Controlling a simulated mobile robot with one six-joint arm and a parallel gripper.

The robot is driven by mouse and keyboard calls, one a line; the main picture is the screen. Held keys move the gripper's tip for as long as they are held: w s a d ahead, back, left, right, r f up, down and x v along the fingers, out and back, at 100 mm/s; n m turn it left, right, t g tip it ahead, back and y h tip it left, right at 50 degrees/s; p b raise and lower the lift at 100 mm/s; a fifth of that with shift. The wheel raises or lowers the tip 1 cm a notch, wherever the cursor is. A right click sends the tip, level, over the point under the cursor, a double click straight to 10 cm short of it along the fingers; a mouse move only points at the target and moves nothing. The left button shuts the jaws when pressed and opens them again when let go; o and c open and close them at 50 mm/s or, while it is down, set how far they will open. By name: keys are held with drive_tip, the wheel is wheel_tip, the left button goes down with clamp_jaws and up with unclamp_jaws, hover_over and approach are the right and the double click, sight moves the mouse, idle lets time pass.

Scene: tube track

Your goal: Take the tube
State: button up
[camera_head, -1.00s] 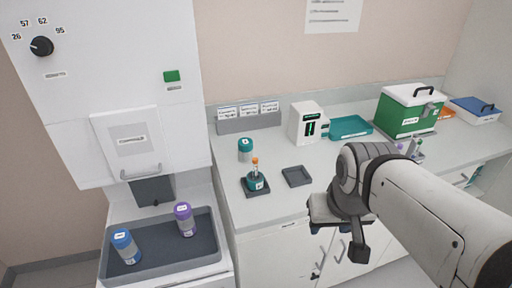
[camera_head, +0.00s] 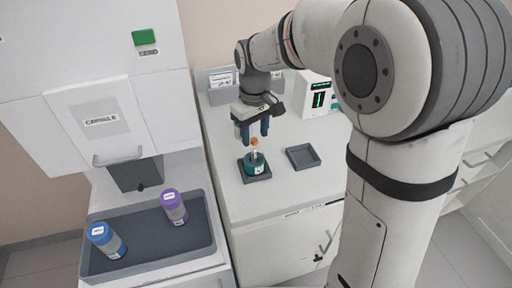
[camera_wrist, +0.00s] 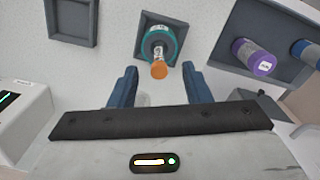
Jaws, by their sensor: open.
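The tube (camera_head: 254,151) has an orange cap and stands upright in a round teal holder (camera_head: 257,167). The holder sits on a dark square pad (camera_head: 245,176) on the counter. In the wrist view the orange cap (camera_wrist: 159,69) shows between the blue fingertips, with the teal holder (camera_wrist: 150,42) beyond it. My gripper (camera_head: 255,138) is open, pointing down just above the tube. In the wrist view my gripper (camera_wrist: 159,72) has a finger on each side of the cap, with visible gaps. I cannot tell whether the fingertips are level with the cap.
An empty dark square tray (camera_head: 303,158) lies right of the holder. A sink-like dark tray (camera_head: 150,236) at left holds a purple-topped jar (camera_head: 174,207) and a blue-topped jar (camera_head: 106,241). A white device (camera_head: 316,96) stands behind. My arm hides the right of the counter.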

sight(254, 139)
drive_tip(key=f, duration=0.4)
drive_tip(key=f+p, duration=0.1)
drive_tip(key=f, duration=0.1)
drive_tip(key=shift+w+a, duration=0.15)
drive_tip(key=shift+w, duration=0.2)
drive_tip(key=shift+c, duration=0.3)
drive_tip(key=c, duration=0.8)
